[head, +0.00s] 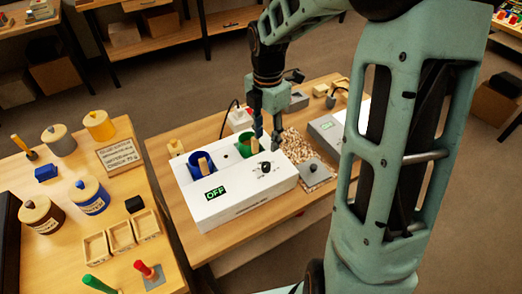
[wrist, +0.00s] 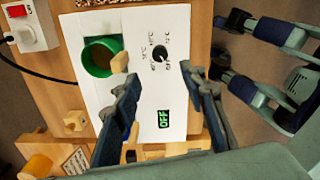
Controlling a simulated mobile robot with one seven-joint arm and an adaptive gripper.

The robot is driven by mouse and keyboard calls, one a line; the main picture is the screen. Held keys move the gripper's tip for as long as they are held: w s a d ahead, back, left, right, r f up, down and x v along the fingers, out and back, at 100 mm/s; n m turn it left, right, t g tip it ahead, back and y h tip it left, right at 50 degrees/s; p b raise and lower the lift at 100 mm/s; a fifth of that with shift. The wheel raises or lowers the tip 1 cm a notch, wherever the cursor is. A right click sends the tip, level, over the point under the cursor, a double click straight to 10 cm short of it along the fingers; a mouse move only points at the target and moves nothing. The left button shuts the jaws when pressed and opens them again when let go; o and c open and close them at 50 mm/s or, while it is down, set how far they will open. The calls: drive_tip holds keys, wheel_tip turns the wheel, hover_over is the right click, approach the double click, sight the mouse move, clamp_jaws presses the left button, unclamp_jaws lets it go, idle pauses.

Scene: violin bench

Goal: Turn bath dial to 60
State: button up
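The white bath (head: 240,202) stands on the wooden bench, and its front also shows in the wrist view (wrist: 105,95). Its black round dial (head: 265,167) sits on the top panel, with small temperature marks around it in the wrist view (wrist: 160,54). The marks are too small to read surely. The display (head: 215,193) glows green and reads OFF, also in the wrist view (wrist: 164,118). My gripper (head: 267,138) is above the bath, near the dial. In the wrist view its two fingers (wrist: 162,82) are apart, empty, with the dial ahead between them.
A green pot (wrist: 102,56) with a wooden handle sits in the bath close to the dial; a blue pot (head: 203,168) sits left of it. A second bench (head: 125,195) with jars is at left.

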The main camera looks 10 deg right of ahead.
sight(266, 164)
drive_tip(key=shift+n, duration=0.3)
wheel_tip(266, 164, down, 11)
drive_tip(key=shift+f, duration=0.1)
clamp_jaws()
idle(0.4)
